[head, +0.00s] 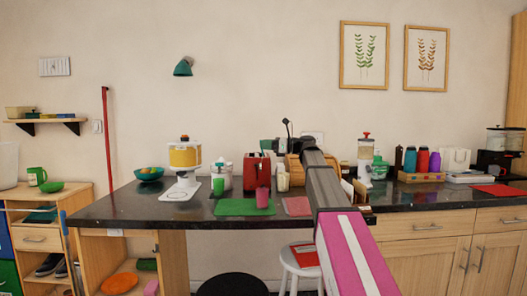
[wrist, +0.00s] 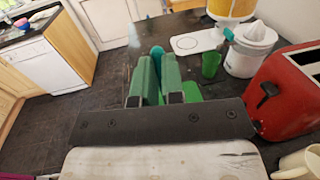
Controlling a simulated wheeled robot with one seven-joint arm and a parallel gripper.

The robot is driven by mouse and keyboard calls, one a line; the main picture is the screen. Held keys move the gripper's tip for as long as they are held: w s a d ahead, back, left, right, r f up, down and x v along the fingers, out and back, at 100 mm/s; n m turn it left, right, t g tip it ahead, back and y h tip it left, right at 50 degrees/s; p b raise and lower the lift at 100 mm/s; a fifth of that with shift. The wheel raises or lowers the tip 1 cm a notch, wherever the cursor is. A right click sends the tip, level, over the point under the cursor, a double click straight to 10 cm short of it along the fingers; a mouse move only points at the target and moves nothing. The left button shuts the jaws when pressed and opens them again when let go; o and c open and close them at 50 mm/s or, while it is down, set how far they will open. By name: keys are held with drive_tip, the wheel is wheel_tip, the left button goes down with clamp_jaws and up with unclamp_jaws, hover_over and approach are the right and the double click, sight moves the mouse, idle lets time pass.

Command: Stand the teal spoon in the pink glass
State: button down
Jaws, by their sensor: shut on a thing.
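My gripper (head: 267,145) is raised above the counter, in front of the wall and near the red toaster. In the wrist view its two green fingers (wrist: 158,68) are closed on the teal spoon (wrist: 157,50), whose rounded teal end shows between and beyond the fingertips. The rest of the spoon is hidden by the fingers, and I cannot make it out in the head view. The pink glass (head: 262,198) stands upright on the counter in front of the toaster, below my gripper. I cannot see the pink glass in the wrist view.
The red toaster (head: 253,170) is close behind the glass. A green mat (head: 243,208) and a pink mat (head: 297,206) lie in front. A green cup (head: 218,185) and a juicer (head: 185,165) stand left. The dark counter (head: 120,207) is clear at far left.

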wheel_tip(320, 180, down, 12)
drive_tip(key=shift+d+f, duration=0.15)
drive_tip(key=shift+f, duration=0.05)
idle(1.4)
drive_tip(key=c, duration=1.2)
unclamp_jaws()
drive_tip(key=shift+o, duration=0.2)
drive_tip(key=s+d, duration=0.2)
drive_tip(key=d, duration=0.8)
drive_tip(key=shift+d, duration=0.3)
drive_tip(key=shift+w+f, duration=0.1)
